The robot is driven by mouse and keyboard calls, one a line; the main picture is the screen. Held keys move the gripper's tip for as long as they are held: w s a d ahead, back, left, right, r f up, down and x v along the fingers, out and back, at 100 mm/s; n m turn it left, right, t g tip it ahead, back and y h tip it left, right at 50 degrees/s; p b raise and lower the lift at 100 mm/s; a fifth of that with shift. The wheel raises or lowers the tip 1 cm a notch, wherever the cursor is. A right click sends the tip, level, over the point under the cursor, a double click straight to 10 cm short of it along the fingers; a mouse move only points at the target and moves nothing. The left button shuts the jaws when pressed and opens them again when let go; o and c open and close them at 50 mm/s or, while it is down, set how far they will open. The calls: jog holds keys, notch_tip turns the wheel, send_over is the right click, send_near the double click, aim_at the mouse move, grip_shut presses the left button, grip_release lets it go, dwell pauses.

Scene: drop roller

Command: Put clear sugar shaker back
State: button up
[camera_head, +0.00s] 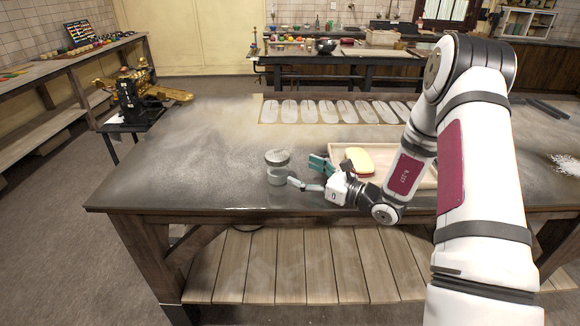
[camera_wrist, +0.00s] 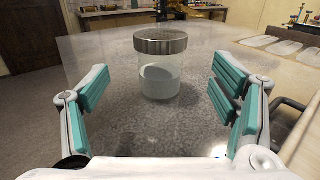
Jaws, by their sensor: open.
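The clear sugar shaker (camera_head: 277,168) stands upright near the front edge of the dark table (camera_head: 190,165). It has a grey metal lid and whitish contents in its lower part. My gripper (camera_head: 306,174) is just to its right, with its fingers spread toward it. In the wrist view the shaker (camera_wrist: 161,65) stands ahead, centred between the two open teal-padded fingers of my gripper (camera_wrist: 155,100). The fingers do not touch it, and nothing is held.
A light tray (camera_head: 421,180) with a yellowish block (camera_head: 360,160) lies right of my gripper, partly behind my arm. A board with a row of pale oval shapes (camera_head: 329,111) lies at the back. The table left of the shaker is clear.

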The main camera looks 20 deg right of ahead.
jog(key=shift+v, duration=0.9)
jog(key=shift+s+r, duration=0.15)
jog(key=shift+r, duration=0.05)
jog(key=s+a+r+n+g+y, duration=0.4)
jog(key=s+a+r+n+g, duration=0.3)
jog(key=a, duration=0.3)
jog(key=s+a+r+n+g+h, duration=0.2)
jog(key=s+a+r+n+g, duration=0.1)
jog(key=s+n, duration=0.25)
jog(key=s+a+r+n+g+h, duration=0.1)
jog(key=s+a+r+n+g, duration=0.2)
jog(key=s+n, duration=0.25)
jog(key=s+d+r+n+t+h, duration=0.1)
jog(key=s+d+r+n+h, duration=0.2)
jog(key=s, duration=0.4)
jog(key=s+d+r+n+t+h, duration=0.2)
jog(key=s+d+r+n+h, duration=0.1)
jog(key=s+d+n+h, duration=0.3)
jog(key=s+n+h, duration=0.1)
jog(key=h, duration=0.1)
jog(key=shift+s+d+n+h, duration=0.2)
jog(key=shift+s+n+h, duration=0.1)
jog(key=shift+s+n, duration=0.1)
